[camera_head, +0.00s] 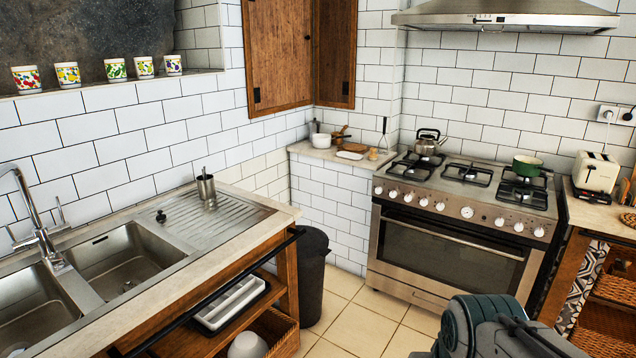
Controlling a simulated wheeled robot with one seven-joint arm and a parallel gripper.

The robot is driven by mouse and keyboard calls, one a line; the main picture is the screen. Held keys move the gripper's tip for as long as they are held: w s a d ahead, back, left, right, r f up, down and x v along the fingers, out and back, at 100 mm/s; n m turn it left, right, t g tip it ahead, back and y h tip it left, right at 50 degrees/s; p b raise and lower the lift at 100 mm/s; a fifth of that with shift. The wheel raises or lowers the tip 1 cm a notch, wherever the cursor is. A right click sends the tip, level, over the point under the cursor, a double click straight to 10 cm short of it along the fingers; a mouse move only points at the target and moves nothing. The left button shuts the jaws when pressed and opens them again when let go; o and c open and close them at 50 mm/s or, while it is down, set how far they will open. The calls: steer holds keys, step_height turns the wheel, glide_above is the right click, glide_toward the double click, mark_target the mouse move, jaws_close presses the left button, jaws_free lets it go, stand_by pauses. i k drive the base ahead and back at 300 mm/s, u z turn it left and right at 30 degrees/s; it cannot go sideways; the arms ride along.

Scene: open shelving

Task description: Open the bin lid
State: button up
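The bin (312,290) is a dark, tall, rounded container on the tiled floor. It stands just past the right end of the sink counter, in front of the white tiled wall. Its lid (314,241) is dark and looks closed; the counter end and a black rail hide part of its left side. A dark green and grey part of my arm shows at the bottom right, well to the right of the bin. My gripper's fingers are not in view.
The sink counter (245,222) with its black front rail (215,297) borders the bin on the left. A steel oven (447,250) stands to the right. Tiled floor (362,318) between bin and oven is clear. A low shelf under the counter holds a white tray (228,303).

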mark_target(314, 244)
steer(key=u, duration=0.35)
steer(key=i, duration=1.1)
steer(key=z, duration=0.3)
steer(key=i, duration=1.65)
steer(key=z, duration=0.45)
